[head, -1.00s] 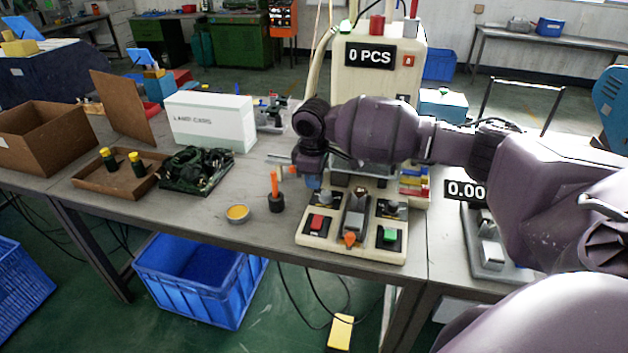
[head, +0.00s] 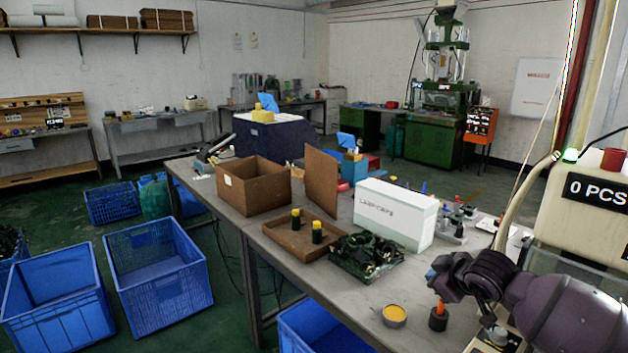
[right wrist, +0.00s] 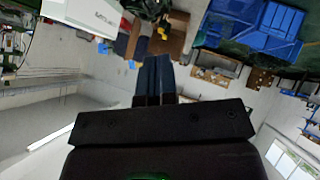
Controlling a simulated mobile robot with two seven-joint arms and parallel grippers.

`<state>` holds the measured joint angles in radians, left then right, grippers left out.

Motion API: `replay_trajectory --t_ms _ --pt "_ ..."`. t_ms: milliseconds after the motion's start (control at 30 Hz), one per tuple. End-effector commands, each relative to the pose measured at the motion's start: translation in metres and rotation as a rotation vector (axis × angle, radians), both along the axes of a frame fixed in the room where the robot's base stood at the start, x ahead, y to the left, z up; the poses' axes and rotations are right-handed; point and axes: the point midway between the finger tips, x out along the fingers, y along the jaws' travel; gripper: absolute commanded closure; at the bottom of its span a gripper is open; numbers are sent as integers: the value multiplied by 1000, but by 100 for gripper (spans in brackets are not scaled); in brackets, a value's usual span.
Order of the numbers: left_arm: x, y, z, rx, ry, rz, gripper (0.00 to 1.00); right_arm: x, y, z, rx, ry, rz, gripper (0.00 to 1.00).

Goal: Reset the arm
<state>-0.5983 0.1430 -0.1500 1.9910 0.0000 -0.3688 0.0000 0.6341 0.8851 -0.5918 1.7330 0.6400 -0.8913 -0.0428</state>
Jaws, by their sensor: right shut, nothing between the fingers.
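My right arm (head: 545,305) is purple and reaches in from the lower right of the head view. My right gripper (head: 432,274) is at its end, above the table and close to an orange-handled tool (head: 438,319) in a dark round holder. In the right wrist view its two dark blue fingers (right wrist: 153,76) lie together with nothing between them. Whether the gripper touches the tool is unclear. My left arm and gripper are not in view.
A yellow tin (head: 394,315), a green wire-filled tray (head: 365,258), a white box (head: 394,214) and a brown tray (head: 290,240) stand on the table. The counter machine (head: 585,215) is at the right. Blue crates (head: 160,275) stand on the floor at the left.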

Motion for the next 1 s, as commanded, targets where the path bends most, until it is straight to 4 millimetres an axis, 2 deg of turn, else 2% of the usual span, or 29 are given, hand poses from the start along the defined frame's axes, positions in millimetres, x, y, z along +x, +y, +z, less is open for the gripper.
replay_trajectory --t_ms 33,200,400,567,767,1000 --pt "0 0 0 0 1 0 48 -7 13 -10 39 -38 16 100" --pt "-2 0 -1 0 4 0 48 -34 41 -34 155 -174 40 100" --pt "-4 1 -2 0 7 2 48 -78 52 -65 269 -281 5 100" --pt "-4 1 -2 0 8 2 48 -118 48 -93 332 -324 -62 100" --pt "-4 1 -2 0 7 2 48 -175 32 -133 372 -322 -188 100" --pt "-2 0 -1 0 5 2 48 -260 6 -191 389 -217 -384 100"
